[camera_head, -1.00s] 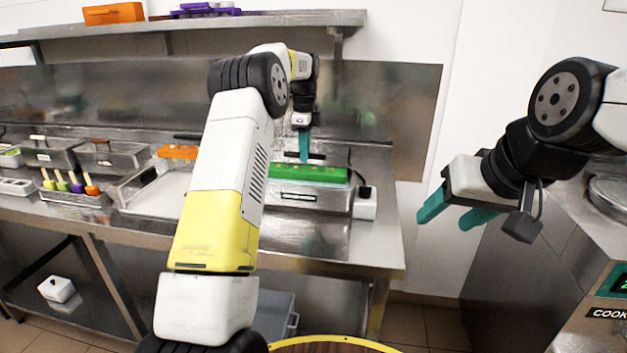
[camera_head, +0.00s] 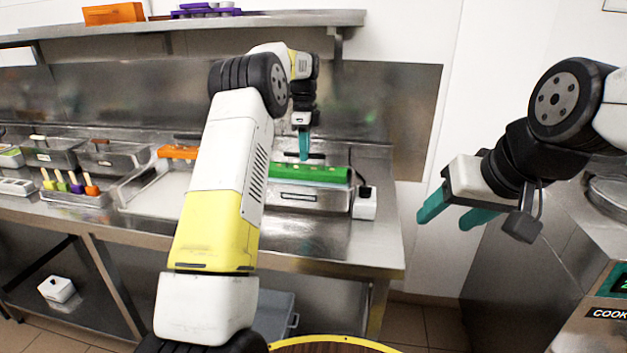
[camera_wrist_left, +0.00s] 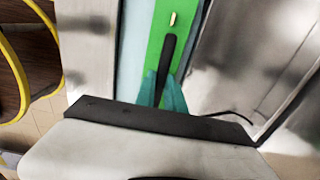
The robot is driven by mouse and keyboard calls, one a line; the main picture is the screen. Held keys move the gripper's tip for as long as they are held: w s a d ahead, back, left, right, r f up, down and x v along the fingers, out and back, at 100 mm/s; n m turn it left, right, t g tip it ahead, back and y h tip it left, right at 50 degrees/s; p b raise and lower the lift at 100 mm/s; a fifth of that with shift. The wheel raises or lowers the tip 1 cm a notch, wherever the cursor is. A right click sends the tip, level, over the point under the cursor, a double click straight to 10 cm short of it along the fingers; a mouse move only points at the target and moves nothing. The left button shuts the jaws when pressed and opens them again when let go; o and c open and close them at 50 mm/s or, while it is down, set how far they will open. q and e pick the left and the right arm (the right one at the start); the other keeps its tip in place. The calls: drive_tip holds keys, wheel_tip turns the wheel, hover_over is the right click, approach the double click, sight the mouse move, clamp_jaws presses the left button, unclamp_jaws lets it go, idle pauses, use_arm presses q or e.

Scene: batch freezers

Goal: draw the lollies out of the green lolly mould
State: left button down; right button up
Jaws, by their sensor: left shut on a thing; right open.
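The green lolly mould (camera_head: 335,172) lies lengthwise on a metal unit on the counter, with small pale spots along its top. In the left wrist view the mould (camera_wrist_left: 157,35) shows as a green strip with a pale stick end (camera_wrist_left: 172,18) on it. My left gripper (camera_head: 304,158) points down at the mould. It is shut on a black bar (camera_wrist_left: 167,58) that runs along the mould; I cannot tell whether the bar is joined to it. My right gripper (camera_head: 450,212) is open and empty, out to the right, away from the counter.
A tray with several coloured lollies on sticks (camera_head: 75,199) stands at the left. An orange mould (camera_head: 178,152) lies behind my left arm. A white box with a cable (camera_head: 364,203) stands right of the green mould. The counter front by the right end (camera_head: 350,240) is clear.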

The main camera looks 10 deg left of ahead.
use_arm(q)
drive_tip(key=shift+r, duration=1.55)
wheel_tip(320, 180, up, 7)
drive_tip(key=shift+r, duration=0.2)
idle(0.6)
idle(0.5)
